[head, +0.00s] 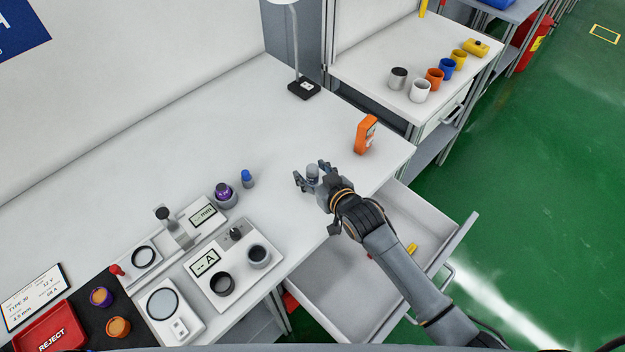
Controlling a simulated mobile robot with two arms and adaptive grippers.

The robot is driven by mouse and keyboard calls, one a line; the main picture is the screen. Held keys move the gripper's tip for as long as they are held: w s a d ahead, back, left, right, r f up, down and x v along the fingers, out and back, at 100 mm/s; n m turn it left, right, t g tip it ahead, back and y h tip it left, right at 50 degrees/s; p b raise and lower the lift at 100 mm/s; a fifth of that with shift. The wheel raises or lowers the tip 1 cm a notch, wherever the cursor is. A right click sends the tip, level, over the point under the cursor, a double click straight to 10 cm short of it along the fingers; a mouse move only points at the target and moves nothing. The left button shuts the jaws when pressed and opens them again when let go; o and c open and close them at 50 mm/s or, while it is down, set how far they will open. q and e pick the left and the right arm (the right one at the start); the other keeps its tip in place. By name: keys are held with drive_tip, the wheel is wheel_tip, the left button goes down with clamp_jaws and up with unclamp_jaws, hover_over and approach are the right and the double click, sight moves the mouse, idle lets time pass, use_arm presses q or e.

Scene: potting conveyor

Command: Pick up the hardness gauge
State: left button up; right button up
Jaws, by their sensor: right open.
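My right gripper (314,178) is over the white bench near its front edge, with its fingers spread. A small grey cylindrical object (312,171) with a narrower top stands upright between the fingers; it looks like the hardness gauge, though its face cannot be made out. I cannot tell whether the fingers touch it. An orange handheld device (366,134) with a small display stands upright to the right of the gripper, apart from it. My left gripper is not in view.
An open drawer (345,288) sits below the bench edge under my right arm. A blue-topped item (247,178), a purple-topped part (223,193) and a meter box (247,285) stand left. A lamp base (304,88) is behind. The bench's back middle is clear.

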clamp_jaws()
drive_tip(key=shift+r, duration=0.1)
